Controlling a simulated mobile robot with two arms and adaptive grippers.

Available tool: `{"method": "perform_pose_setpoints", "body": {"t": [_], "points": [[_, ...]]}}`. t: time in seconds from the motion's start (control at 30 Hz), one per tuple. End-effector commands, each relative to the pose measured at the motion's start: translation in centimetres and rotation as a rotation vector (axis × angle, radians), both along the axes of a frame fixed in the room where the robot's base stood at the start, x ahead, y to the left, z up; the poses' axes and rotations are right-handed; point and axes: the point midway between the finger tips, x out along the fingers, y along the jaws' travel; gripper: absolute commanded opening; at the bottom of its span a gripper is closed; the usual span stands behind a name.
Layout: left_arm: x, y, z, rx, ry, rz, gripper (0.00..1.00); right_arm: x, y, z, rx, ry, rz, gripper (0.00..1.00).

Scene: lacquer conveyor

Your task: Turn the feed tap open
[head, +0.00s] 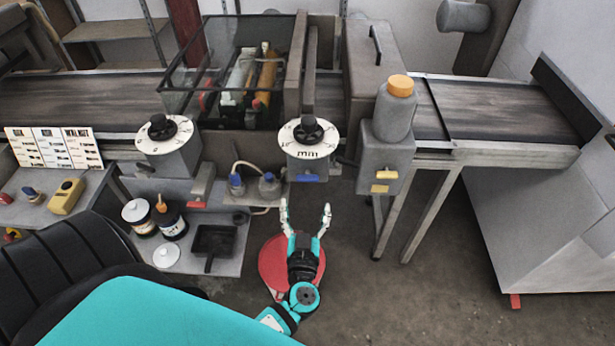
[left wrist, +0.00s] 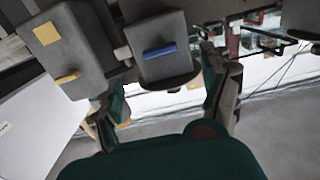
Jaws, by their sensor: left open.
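A grey bottle (head: 395,115) with an orange cap stands upright on a grey box (head: 372,155) with a yellow bar (head: 380,188) low on its front, perhaps the feed tap; no label confirms this. The yellow bar also shows at the left of the left wrist view (left wrist: 67,77). A blue bar (head: 307,178) sits under a round white dial (head: 309,136); the blue bar shows in the left wrist view (left wrist: 159,50). My left gripper (head: 305,208) is open and empty, pointing toward the machine, below the blue bar in the picture and left of the yellow bar. My right gripper is not in view.
A second dial (head: 165,132) and a red lever (head: 201,186) are to the left. A low shelf (head: 228,262) holds jars and a black tray (head: 212,243). A conveyor (head: 500,108) runs behind, with a table leg (head: 432,212) at right. A red disc (head: 276,265) lies beneath my gripper.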

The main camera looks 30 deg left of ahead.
Motion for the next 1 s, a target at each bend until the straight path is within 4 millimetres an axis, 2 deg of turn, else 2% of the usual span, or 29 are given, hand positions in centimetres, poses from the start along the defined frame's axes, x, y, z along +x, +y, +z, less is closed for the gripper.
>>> {"method": "perform_pose_setpoints", "body": {"t": [0.03, 0.2, 0.43, 0.6, 0.87, 1.0], "points": [[1.1, 0.7, 0.4, 0.003, -0.003, 0.002, 0.81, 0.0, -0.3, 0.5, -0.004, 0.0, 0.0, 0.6], [4.2, 2.6, 0.3, 0.002, -0.002, -0.001, 0.81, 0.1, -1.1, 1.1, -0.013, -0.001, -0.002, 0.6], [7.2, 4.4, 0.1, 0.003, -0.001, -0.001, 0.81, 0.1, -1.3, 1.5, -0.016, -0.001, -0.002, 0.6], [8.0, 4.9, 0.0, 0.0, 0.0, 0.0, 0.81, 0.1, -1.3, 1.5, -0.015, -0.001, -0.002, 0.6], [8.1, 5.0, 0.0, 0.0, 0.0, 0.0, 0.81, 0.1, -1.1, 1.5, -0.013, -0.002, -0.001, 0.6], [8.1, 5.0, 0.0, 0.0, 0.0, 0.0, 0.65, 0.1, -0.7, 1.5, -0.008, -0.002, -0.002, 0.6]]}}
